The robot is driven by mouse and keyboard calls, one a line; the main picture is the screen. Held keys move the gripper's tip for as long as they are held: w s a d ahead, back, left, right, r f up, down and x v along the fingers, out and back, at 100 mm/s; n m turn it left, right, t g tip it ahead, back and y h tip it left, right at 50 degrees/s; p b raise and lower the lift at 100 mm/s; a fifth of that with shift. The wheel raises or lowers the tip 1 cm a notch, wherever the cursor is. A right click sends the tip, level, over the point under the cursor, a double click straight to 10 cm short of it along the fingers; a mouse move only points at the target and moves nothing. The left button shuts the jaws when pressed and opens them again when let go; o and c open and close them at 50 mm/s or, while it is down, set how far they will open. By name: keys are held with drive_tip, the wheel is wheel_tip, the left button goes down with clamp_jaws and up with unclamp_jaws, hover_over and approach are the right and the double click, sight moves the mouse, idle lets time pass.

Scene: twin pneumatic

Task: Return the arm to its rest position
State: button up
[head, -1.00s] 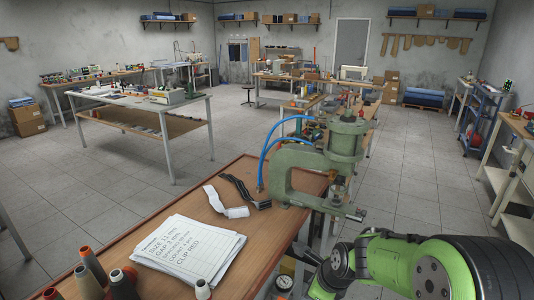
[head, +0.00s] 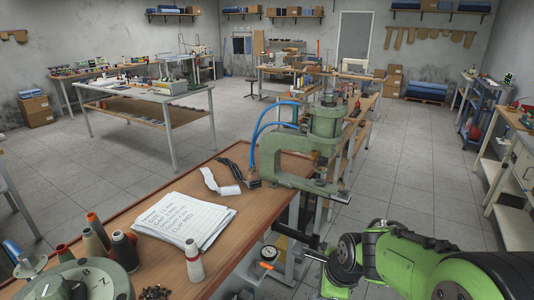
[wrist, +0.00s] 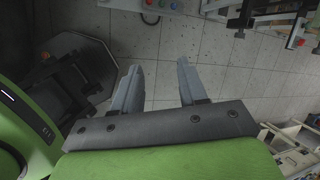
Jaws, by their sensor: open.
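My green arm shows at the lower right of the head view, to the right of the wooden bench (head: 150,262). Its gripper cannot be made out clearly there. In the wrist view my gripper (wrist: 157,82) is open, with two grey fingers apart and nothing between them. Grey floor tiles (wrist: 230,75) lie beyond the fingertips.
A green press (head: 322,150) with blue hoses stands at the bench's right end. A paper stack (head: 185,222), thread cones (head: 95,242) and a white strip (head: 219,184) lie on the bench. A pressure gauge (head: 269,253) is below the press. Open floor (head: 420,180) lies right of the press.

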drive_tip(key=s+d+r+n, duration=0.1)
drive_tip(key=s+r+n, duration=0.2)
drive_tip(key=s+n, duration=0.3)
drive_tip(key=s+d+r+n+t+h, duration=0.1)
drive_tip(key=s+r+n, duration=0.3)
drive_tip(key=s+n, duration=0.3)
drive_tip(key=s+d+r+n, duration=0.1)
drive_tip(key=s+r+n, duration=0.2)
drive_tip(key=s+n, duration=0.4)
drive_tip(key=shift+s+r+h, duration=0.3)
drive_tip(key=shift+s+h, duration=0.1)
drive_tip(key=shift+s, duration=0.55)
